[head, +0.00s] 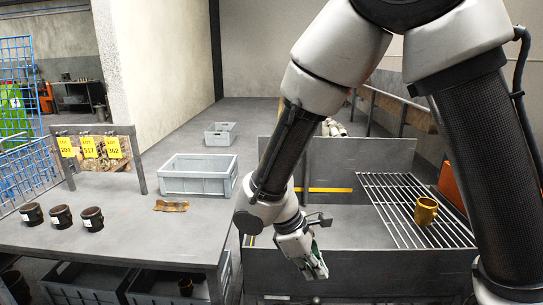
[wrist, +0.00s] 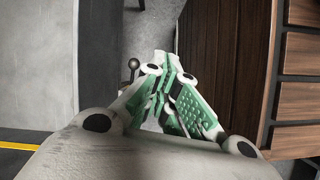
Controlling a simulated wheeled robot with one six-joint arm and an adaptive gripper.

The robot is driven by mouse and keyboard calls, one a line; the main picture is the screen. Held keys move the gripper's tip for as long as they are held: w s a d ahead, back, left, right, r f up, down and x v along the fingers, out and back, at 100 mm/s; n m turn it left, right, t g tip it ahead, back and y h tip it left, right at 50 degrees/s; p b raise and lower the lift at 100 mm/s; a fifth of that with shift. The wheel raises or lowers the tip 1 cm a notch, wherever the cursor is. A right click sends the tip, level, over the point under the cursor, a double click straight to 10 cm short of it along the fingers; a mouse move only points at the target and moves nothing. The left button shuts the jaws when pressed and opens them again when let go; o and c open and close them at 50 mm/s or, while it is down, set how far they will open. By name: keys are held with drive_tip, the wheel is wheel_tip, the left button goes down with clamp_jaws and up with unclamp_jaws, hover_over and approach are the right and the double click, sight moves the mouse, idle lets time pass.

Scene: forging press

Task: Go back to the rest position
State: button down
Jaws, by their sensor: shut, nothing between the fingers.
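My gripper (head: 315,268) hangs at the end of my arm in the middle of the head view, beside the front edge of the grey press bench. It points downward and is empty. In the wrist view its green-padded fingers (wrist: 168,85) are together, with nothing between them. Below them in that view are a dark brown slatted surface (wrist: 222,60) and grey floor. My arm crosses the right half of the head view and hides part of the bench behind it.
A grey table (head: 130,232) at left bears several dark cups (head: 61,216), a brown piece (head: 171,206) and a grey crate (head: 197,185). Another crate (head: 220,134) sits farther back on open floor.

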drive_tip(key=s+d+r+m+t+y, duration=0.2)
drive_tip(key=d+r+m, duration=0.5)
drive_tip(key=d+r, duration=0.4)
drive_tip(key=s+d+r+m+t+y, duration=0.3)
drive_tip(key=s+d+r+m, duration=0.2)
drive_tip(key=d+r+m, duration=0.3)
drive_tip(key=d+r, duration=0.3)
drive_tip(key=d, duration=0.4)
drive_tip(key=shift+s+r, duration=0.15)
drive_tip(key=shift+r, duration=0.1)
drive_tip(key=shift+d, duration=0.1)
